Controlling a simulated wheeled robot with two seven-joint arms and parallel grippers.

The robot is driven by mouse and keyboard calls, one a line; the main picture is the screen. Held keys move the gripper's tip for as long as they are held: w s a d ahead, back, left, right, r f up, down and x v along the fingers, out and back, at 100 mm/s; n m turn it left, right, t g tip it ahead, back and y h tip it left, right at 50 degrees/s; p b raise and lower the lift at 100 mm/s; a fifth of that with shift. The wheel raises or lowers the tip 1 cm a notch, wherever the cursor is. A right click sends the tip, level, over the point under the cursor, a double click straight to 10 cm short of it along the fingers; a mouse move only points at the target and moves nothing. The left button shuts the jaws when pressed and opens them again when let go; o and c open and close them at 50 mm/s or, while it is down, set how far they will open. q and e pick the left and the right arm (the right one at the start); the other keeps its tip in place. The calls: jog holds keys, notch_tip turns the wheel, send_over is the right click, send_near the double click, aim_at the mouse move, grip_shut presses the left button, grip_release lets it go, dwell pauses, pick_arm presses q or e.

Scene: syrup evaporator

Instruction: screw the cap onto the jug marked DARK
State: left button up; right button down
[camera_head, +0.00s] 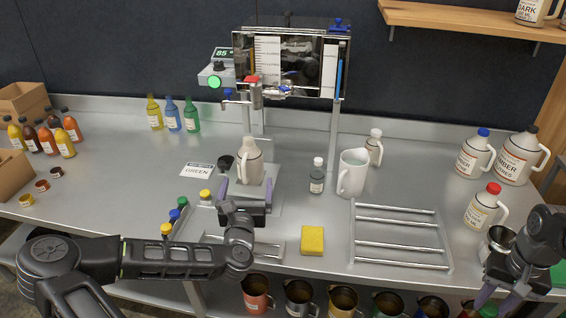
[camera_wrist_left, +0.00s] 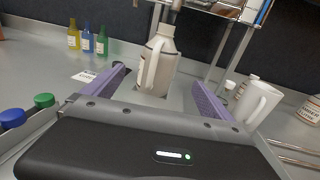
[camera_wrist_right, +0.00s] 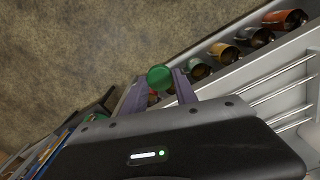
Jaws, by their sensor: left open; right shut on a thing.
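My right gripper (camera_head: 496,301) is low at the right, beyond the counter's front edge. It is shut on a green cap (camera_wrist_right: 159,77), seen between its fingertips. A jug whose label reads DARK (camera_head: 530,12) stands on the shelf, cut off at the top.
Loose caps lie on a rack (camera_head: 187,228) left of my left gripper. A white pitcher (camera_head: 352,174), small bottle (camera_head: 317,176) and yellow sponge (camera_head: 312,240) stand to its right. A barred drain rack (camera_head: 400,235) is empty. Capped jugs (camera_head: 475,154) stand at the right; several mugs sit below the counter.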

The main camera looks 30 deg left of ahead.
aim_at(250, 168)
pick_arm(q)
jog(key=x, duration=0.6)
jog(key=shift+w+a+r, duration=0.1)
jog(key=shift+w, duration=0.05)
jog(key=x, duration=0.5)
jog(key=shift+a+p, duration=0.1)
jog(key=shift+p, duration=0.3)
jog(key=shift+c, duration=0.4)
grip_shut()
jog(key=shift+r, duration=0.2)
dwell(0.5)
